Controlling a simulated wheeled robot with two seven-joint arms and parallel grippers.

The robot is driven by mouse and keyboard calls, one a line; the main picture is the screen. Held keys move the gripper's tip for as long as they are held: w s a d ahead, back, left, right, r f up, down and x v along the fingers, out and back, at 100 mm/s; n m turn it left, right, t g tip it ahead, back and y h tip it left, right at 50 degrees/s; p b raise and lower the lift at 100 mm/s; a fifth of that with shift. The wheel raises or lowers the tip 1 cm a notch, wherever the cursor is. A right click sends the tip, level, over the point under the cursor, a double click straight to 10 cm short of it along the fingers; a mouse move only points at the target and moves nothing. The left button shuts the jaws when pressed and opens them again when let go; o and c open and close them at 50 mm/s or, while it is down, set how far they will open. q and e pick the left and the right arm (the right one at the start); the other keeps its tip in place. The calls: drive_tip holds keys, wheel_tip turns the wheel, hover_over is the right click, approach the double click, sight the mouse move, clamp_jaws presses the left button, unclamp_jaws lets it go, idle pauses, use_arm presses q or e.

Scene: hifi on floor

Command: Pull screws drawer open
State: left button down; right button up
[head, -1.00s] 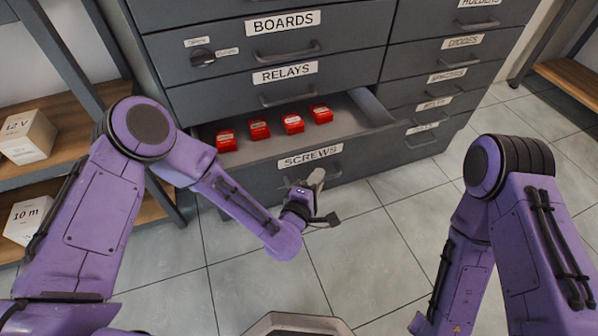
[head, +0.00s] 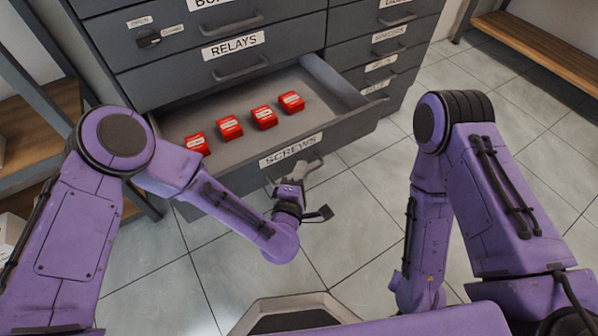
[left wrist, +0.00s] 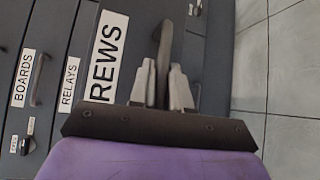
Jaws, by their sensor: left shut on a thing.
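The grey screws drawer (head: 345,128) is the lowest in its column and stands well out from the cabinet in the head view. Its front bears a white SCREWS label (head: 291,150). Several red boxes, one of them a red box (head: 264,117), sit in a row inside it. My left gripper (head: 297,174) is at the drawer front, just below the label. In the left wrist view its fingers (left wrist: 163,88) are shut on the drawer's handle (left wrist: 166,45). The handle is mostly hidden behind the gripper in the head view. My right gripper is out of view.
The relays drawer (head: 190,76) above is shut, as are the narrow drawers at the right. A rotary switch (head: 148,38) sits at the upper left. Shelves stand left and at the far right (head: 545,52). The tiled floor (head: 375,190) before the drawer is clear.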

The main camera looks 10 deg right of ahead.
use_arm(q)
drive_tip(key=shift+a, duration=0.1)
drive_tip(key=c, duration=1.2)
unclamp_jaws()
drive_tip(key=p+v, duration=0.1)
drive_tip(key=v, duration=0.9)
drive_tip(key=shift+s+r, duration=0.1)
drive_tip(key=shift+s, duration=0.1)
